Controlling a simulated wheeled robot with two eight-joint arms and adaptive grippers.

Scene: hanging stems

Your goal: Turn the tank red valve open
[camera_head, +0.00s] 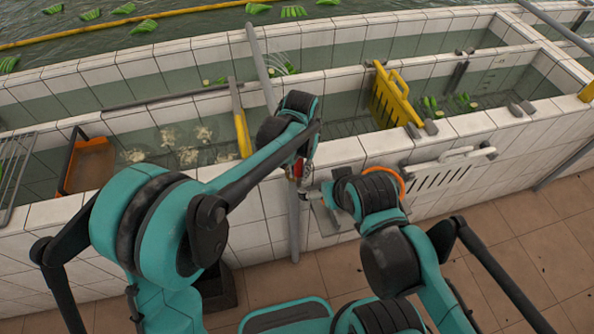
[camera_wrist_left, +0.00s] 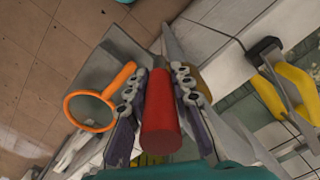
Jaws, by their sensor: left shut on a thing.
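The red valve handle (camera_wrist_left: 160,120) is a smooth red cylinder in the left wrist view. It lies between the two fingers of my left gripper (camera_wrist_left: 159,88), which are closed on it from both sides. In the head view my left gripper (camera_head: 300,172) is at the front tank wall, beside a grey upright pipe, and mostly hidden by its own arm. Only a small bit of red shows there. My right gripper (camera_head: 325,198) is close to its right, low at the same wall. Its fingers are too small and covered to read.
An orange ring (camera_wrist_left: 93,110) is beside the left gripper; part of it shows behind my right arm (camera_head: 399,181). White-tiled tanks (camera_head: 340,152) hold water, a yellow rack (camera_head: 391,95) and an orange bin (camera_head: 88,163). A white slotted panel (camera_head: 440,175) is on the right wall. Brown floor is clear at right.

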